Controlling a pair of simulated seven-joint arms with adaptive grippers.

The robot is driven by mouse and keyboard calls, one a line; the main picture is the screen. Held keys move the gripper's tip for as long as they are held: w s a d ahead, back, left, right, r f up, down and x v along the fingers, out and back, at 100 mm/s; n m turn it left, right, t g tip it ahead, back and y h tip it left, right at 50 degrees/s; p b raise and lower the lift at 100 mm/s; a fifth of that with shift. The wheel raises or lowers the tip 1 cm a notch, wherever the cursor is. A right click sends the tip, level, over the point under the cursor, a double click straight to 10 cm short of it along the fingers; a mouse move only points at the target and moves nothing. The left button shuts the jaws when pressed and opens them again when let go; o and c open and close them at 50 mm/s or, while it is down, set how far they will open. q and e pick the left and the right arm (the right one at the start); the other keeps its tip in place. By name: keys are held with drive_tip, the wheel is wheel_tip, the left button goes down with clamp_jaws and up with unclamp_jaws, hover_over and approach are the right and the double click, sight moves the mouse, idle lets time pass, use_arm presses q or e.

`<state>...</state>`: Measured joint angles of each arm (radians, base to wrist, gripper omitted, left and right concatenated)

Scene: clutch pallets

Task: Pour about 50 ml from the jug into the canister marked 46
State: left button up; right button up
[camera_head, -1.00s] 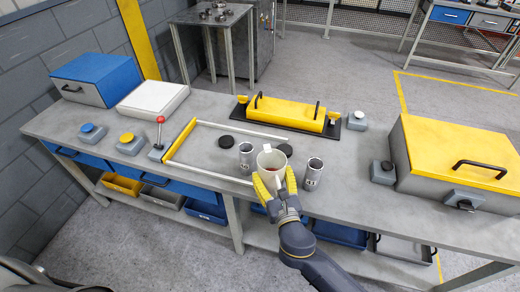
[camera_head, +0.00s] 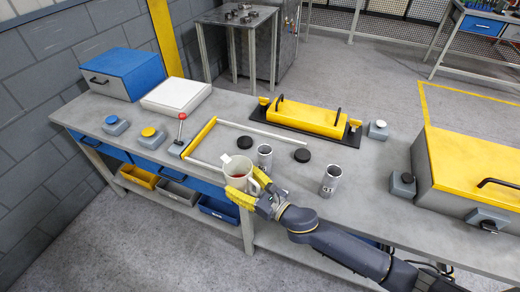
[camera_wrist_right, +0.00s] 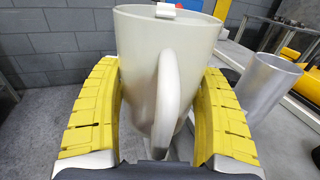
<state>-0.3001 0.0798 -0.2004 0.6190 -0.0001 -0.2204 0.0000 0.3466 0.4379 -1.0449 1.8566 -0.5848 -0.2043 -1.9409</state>
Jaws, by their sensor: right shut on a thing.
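The cream jug (camera_head: 237,180) with reddish contents is near the front edge of the bench, left of both canisters. My right gripper (camera_head: 241,192) is shut on it, yellow fingers on either side; the jug (camera_wrist_right: 168,60) looks about upright in the right wrist view, its handle towards me. One silver canister (camera_head: 265,158) stands just right of the jug, apart from it; its marking is unreadable now. A second silver canister (camera_head: 330,182) stands farther right with a small dark marking, too small to read surely. My left gripper is out of view.
Two black discs (camera_head: 302,155) lie by the canisters. A red-knobbed lever (camera_head: 181,128) and a yellow-ended frame (camera_head: 201,136) are to the left. A yellow-lidded box (camera_head: 476,160) stands at right, and a yellow handled bar (camera_head: 308,117) behind.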

sight(247, 160)
drive_tip(key=shift+d+r, duration=0.1)
drive_tip(key=shift+r, duration=0.05)
drive_tip(key=shift+w+d+r+m, duration=0.25)
drive_tip(key=shift+r+m, duration=0.2)
drive_tip(key=shift+m, duration=0.5)
drive_tip(key=shift+w+d+r+m, duration=0.25)
drive_tip(key=shift+r+m, duration=0.2)
drive_tip(key=shift+m, duration=0.45)
drive_tip(key=shift+w+d+r+m, duration=0.15)
drive_tip(key=shift+w+r+m, duration=0.25)
drive_tip(key=shift+m, duration=1.25)
drive_tip(key=r, duration=0.5)
drive_tip(key=shift+w+d, duration=0.25)
drive_tip(key=shift+w, duration=0.1)
drive_tip(key=m, duration=0.2)
drive_tip(key=f+m, duration=0.1)
drive_tip(key=shift+f+m, duration=0.15)
drive_tip(key=shift+m, duration=0.25)
drive_tip(key=shift+r+m, duration=0.5)
drive_tip(key=shift+m, duration=0.3)
drive_tip(key=shift+d+r+m, duration=0.1)
drive_tip(key=shift+r+m, duration=0.5)
drive_tip(key=shift+m, duration=0.2)
drive_tip(key=shift+w+d+r+m, duration=0.25)
drive_tip(key=shift+r+m, duration=0.1)
drive_tip(key=shift+m, duration=0.15)
